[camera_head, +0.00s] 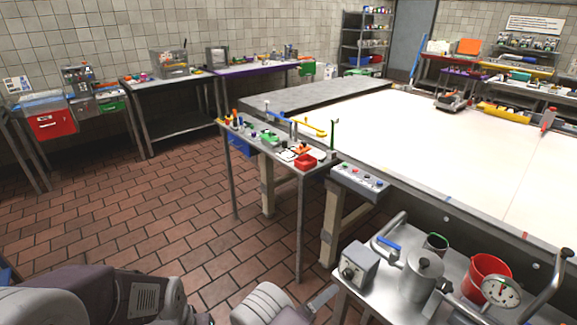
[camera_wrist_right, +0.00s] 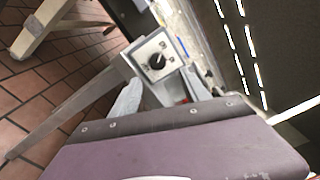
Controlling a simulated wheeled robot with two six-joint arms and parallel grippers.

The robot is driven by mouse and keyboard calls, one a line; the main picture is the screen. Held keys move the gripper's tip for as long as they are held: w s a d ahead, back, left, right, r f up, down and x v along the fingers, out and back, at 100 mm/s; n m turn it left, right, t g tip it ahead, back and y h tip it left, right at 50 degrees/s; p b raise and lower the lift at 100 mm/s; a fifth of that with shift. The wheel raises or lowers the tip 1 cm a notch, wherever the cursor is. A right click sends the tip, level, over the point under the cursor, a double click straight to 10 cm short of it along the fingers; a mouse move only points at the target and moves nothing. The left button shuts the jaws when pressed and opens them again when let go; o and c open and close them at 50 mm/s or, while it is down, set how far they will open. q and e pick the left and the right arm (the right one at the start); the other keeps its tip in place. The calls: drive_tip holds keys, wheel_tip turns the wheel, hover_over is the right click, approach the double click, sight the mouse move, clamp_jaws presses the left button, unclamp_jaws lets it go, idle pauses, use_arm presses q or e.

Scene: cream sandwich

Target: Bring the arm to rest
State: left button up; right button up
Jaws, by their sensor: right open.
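My right gripper (camera_wrist_right: 160,92) is open in the right wrist view, with its two pale fingers apart and nothing between them. A grey box with a black dial (camera_wrist_right: 157,58) shows beyond the fingertips, apart from them as far as I can tell. In the head view my right arm comes in at the bottom, and part of the right gripper (camera_head: 322,300) shows beside the metal cart (camera_head: 352,295). The grey dial box (camera_head: 358,268) stands on the cart's left corner. My left gripper is not in view.
The cart also carries a metal pot (camera_head: 422,275), a red bucket (camera_head: 487,275) and a round gauge (camera_head: 501,291). A large white-topped table (camera_head: 430,140) lies behind it. A narrow side table (camera_head: 300,172) holds small tools. The brick floor (camera_head: 130,220) at left is clear.

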drive_tip(key=w+d+r+m+g+h, duration=0.1)
drive_tip(key=w+d+r+m+g, duration=0.25)
drive_tip(key=d+r+m, duration=0.35)
drive_tip(key=s+d+r+m+g+y, duration=0.1)
drive_tip(key=s+d+r+m+g, duration=0.3)
drive_tip(key=s+d+r+g, duration=0.3)
drive_tip(key=s+d+m+g+y, duration=0.3)
drive_tip(key=s+m+y, duration=0.2)
drive_tip(key=s+m, duration=0.35)
drive_tip(key=s+a+f+m+y, duration=0.3)
drive_tip(key=s+a+m+y, duration=0.25)
drive_tip(key=m, duration=0.25)
drive_tip(key=w+a+f+m+t+y, duration=0.1)
drive_tip(key=a+m+t+y, duration=0.1)
drive_tip(key=m, duration=0.4)
drive_tip(key=w+a+f+m+t+y, duration=0.2)
drive_tip(key=a+m, duration=0.3)
drive_tip(key=shift+a+m+p, duration=0.3)
drive_tip(key=shift+m, duration=0.05)
drive_tip(key=shift+f+y, duration=0.1)
drive_tip(key=shift+y, duration=0.15)
